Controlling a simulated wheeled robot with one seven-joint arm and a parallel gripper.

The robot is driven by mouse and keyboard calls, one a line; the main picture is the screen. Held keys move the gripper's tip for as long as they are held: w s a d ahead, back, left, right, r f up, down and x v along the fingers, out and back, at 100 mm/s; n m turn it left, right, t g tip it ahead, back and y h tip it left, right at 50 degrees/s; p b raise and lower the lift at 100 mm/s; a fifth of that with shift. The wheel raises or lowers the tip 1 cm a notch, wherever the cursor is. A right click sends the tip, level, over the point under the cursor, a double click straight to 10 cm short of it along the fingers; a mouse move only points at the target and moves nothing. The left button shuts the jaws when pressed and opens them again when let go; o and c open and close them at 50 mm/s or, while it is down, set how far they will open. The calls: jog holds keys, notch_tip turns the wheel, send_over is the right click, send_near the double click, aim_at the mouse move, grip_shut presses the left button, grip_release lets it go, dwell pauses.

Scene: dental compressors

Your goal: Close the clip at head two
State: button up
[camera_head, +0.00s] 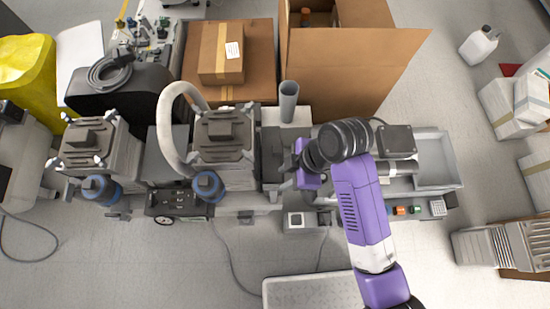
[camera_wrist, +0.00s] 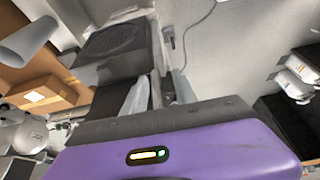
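Two grey compressor heads with dark tops stand side by side in the head view, one at the left (camera_head: 92,143) and one near the middle (camera_head: 224,137). Small light clips show at their top corners, but they are too small to tell whether each is open or closed. My gripper (camera_head: 281,184) is right of the middle head, pointing left beside a dark grey block (camera_head: 272,150). In the wrist view my gripper (camera_wrist: 159,84) has its two grey fingers apart, near a dark block with a round grille (camera_wrist: 112,43). I see nothing clearly held between them.
Blue round parts (camera_head: 208,185) sit at the front of the heads. A pale curved hose (camera_head: 169,118) arches between them. A grey cylinder (camera_head: 288,101) and cardboard boxes (camera_head: 345,65) stand behind. A metal tray (camera_head: 436,160) lies right of my arm. The floor in front is mostly clear.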

aim_at(274, 186)
jog(key=shift+b+x, duration=0.7)
jog(key=shift+x, duration=3.25)
jog(key=shift+s+d, duration=0.1)
jog(key=shift+c, duration=0.2)
grip_shut()
